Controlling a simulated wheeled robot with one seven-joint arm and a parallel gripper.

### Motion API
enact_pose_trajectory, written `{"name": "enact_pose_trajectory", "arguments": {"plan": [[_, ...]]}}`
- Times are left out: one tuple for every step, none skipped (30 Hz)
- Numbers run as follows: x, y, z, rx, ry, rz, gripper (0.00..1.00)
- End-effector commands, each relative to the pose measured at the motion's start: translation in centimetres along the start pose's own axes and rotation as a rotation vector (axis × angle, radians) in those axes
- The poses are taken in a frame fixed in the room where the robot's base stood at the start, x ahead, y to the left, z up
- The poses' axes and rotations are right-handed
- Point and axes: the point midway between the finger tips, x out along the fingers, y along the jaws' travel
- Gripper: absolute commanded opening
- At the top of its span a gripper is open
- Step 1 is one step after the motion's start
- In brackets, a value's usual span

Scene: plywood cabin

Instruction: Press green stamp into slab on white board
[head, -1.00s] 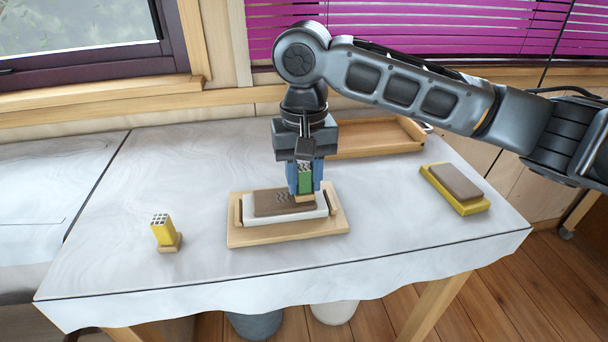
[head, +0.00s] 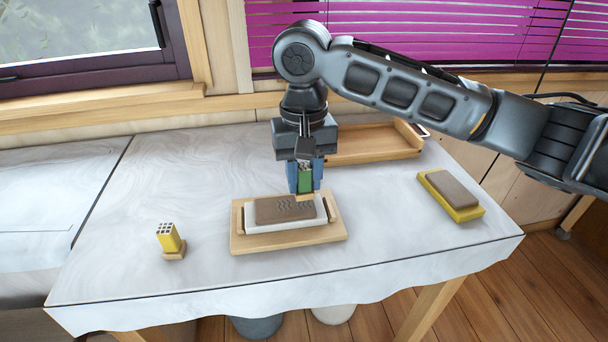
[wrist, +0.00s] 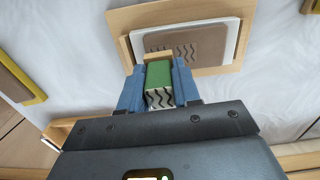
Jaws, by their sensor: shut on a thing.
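The brown slab (head: 270,209) lies on the white board (head: 262,226), which sits in a shallow wooden holder (head: 290,243) on the table. Dark wavy lines mark the slab's right half; its left part is plain. My gripper (head: 305,182) is shut on the green stamp (head: 305,180), held upright above the slab's right end, toward its back edge. The wrist view shows the green stamp (wrist: 160,74) between the blue fingers, with a wavy pattern on its near face, and the marked slab (wrist: 202,46) beyond it. The stamp appears clear of the slab; its underside is hidden.
A yellow stamp (head: 168,240) stands on a small wooden base at the left. A yellow board (head: 463,212) with another brown slab (head: 453,187) lies at the right. An empty-looking wooden tray (head: 370,145) is behind my gripper. The table between these is clear.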

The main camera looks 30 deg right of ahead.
Motion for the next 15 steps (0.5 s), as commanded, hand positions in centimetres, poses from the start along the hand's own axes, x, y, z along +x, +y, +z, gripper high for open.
{"name": "enact_pose_trajectory", "arguments": {"plan": [[-0.8,0.0,0.0,0.000,0.000,-0.001,0.12],[-1.0,0.0,0.0,0.000,0.000,-0.001,0.12],[-1.3,0.0,0.0,0.000,0.000,-0.001,0.12],[-1.5,0.0,0.0,0.000,0.000,-0.001,0.12],[-1.7,0.0,0.0,0.000,0.000,-0.001,0.12],[-2.0,0.0,0.0,0.000,0.000,-0.001,0.12],[-2.2,0.0,0.0,0.000,0.000,-0.001,0.12],[-2.4,0.0,0.0,0.000,0.000,-0.001,0.12],[-2.7,0.0,0.0,0.000,0.000,-0.001,0.12],[-2.9,0.0,0.0,0.000,0.000,-0.001,0.12],[-3.1,0.0,0.0,0.000,0.000,-0.001,0.12],[-3.4,0.0,0.0,0.000,0.001,-0.001,0.12],[-3.6,0.0,0.0,0.000,0.001,-0.001,0.12],[-3.8,0.0,0.0,0.000,0.001,-0.001,0.12],[-4.1,0.0,0.0,0.000,0.001,-0.002,0.12]]}}
